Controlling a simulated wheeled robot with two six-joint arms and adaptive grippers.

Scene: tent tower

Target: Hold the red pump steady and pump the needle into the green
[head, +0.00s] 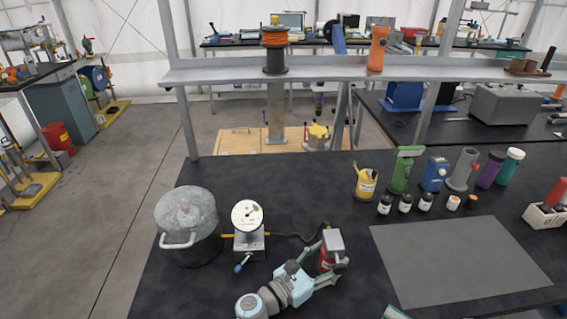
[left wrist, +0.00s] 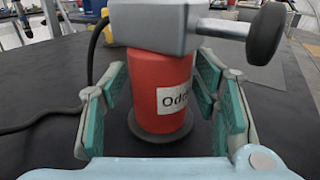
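The red pump (head: 326,261) stands upright on the black table, with a grey head on top. In the left wrist view the red pump (left wrist: 158,90) shows a white label, partly readable, and a dark handle knob sticks out at upper right. My left gripper (head: 329,262) has one finger on each side of the pump's body; whether the pads touch it is unclear. A round white gauge (head: 247,214) with a small green mark stands to the left; its needle is too small to read. Only a teal sliver of my right gripper (head: 395,313) shows at the bottom edge.
A lidded grey pot (head: 187,226) stands left of the gauge. A black hose (head: 290,238) runs between gauge and pump. A grey mat (head: 458,262) lies at right. Behind it are small jars, a yellow cup (head: 366,184) and several coloured bottles and tools.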

